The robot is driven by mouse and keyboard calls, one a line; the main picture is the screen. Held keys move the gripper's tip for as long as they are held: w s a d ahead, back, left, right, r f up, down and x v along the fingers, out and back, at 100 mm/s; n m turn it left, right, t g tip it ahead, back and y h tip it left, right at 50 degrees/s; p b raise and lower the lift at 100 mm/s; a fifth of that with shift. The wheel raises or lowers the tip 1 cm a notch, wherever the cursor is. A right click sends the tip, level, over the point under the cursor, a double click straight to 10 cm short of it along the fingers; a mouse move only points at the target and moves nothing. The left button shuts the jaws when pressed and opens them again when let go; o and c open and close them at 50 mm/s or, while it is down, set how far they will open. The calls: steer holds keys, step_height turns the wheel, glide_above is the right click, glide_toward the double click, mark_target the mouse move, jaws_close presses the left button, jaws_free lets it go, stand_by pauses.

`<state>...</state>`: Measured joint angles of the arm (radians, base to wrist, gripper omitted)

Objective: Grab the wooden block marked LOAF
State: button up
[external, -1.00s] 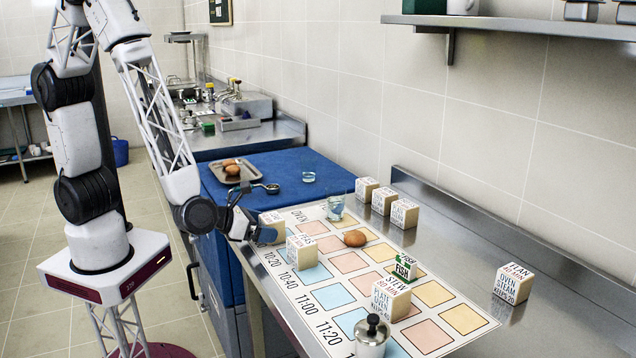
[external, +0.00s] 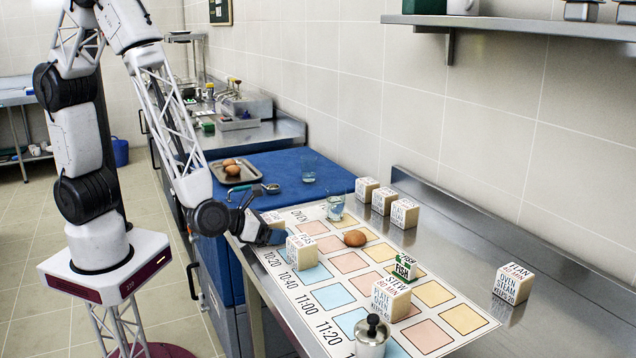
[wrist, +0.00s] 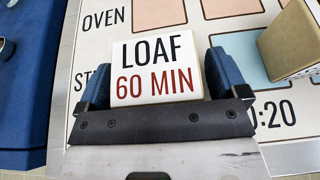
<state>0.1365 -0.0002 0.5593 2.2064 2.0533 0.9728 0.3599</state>
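The pale wooden block marked LOAF 60 MIN (wrist: 155,68) lies between my gripper's two blue fingers (wrist: 160,72) in the wrist view. The fingers stand on either side of it, with a thin gap showing at the right one. In the external view the block (external: 271,219) sits at the near-left end of the printed chart, partly hidden by my gripper (external: 268,234). My gripper is low at the chart, open around the block. I see no sign that the block is lifted.
Another block (external: 301,251) stands close on the right of my gripper, also at the wrist view's right edge (wrist: 296,40). An egg (external: 355,238), a glass (external: 335,207) and the STEW block (external: 391,299) are farther along the printed chart (external: 463,319).

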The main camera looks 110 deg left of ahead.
mark_target(271, 217)
steer(key=c, duration=0.9)
steer(key=shift+r, duration=0.1)
step_height(271, 217, up, 28)
steer(key=shift+f, duration=0.1)
stand_by(0.3)
stand_by(0.5)
